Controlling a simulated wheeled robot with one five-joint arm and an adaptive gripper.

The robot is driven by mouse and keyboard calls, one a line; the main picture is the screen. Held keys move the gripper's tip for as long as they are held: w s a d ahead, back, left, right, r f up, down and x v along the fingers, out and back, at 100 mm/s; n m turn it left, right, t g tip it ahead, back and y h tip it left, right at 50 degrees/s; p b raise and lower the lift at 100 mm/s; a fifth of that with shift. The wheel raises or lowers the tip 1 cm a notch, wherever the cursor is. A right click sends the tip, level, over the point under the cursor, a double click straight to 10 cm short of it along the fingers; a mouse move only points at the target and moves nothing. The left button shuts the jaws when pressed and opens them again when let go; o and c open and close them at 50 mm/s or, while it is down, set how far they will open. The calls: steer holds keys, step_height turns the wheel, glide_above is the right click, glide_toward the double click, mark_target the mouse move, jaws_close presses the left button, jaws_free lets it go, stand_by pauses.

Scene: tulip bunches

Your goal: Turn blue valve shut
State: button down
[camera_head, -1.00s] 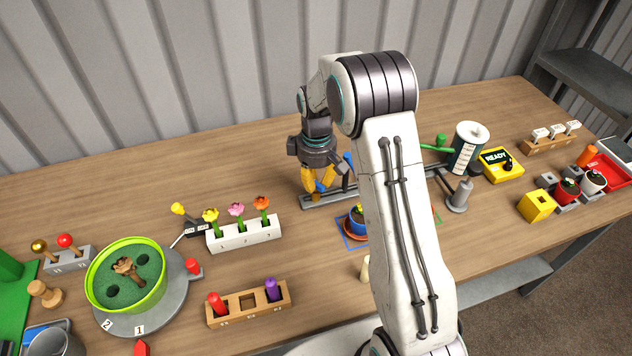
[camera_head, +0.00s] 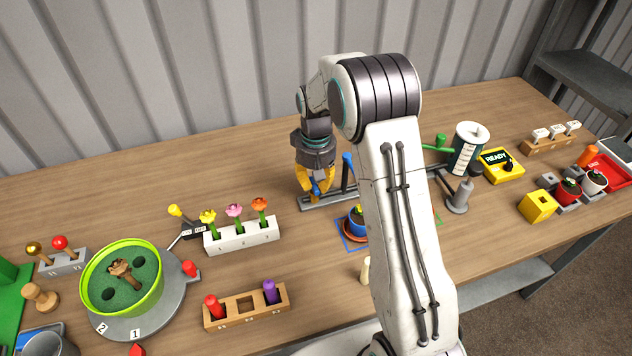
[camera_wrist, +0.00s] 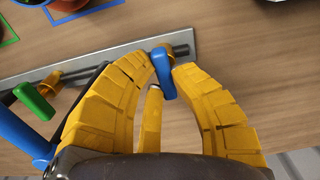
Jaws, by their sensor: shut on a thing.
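The blue valve (camera_head: 316,187) is a small blue handle on the left part of a grey metal rail with a pipe on the table. In the wrist view the blue handle (camera_wrist: 164,74) stands between the tips of my yellow fingers. My gripper (camera_head: 315,190) points down over the rail and is shut on the blue handle. In the wrist view my gripper (camera_wrist: 163,68) shows its curved fingers on both sides of the handle. The fingers hide part of the valve in the head view.
A green valve handle (camera_wrist: 35,103) and a tall blue lever (camera_head: 348,170) stand close by on the rail (camera_head: 312,204). A potted plant (camera_head: 356,222) sits in front. A white flower block (camera_head: 242,237) is to the left. My arm hides the rail's middle.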

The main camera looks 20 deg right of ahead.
steer(key=shift+f, duration=0.1)
stand_by(0.3)
steer(key=c, duration=1.1)
jaws_free()
steer(key=shift+o, duration=0.2)
step_height(320, 180, up, 12)
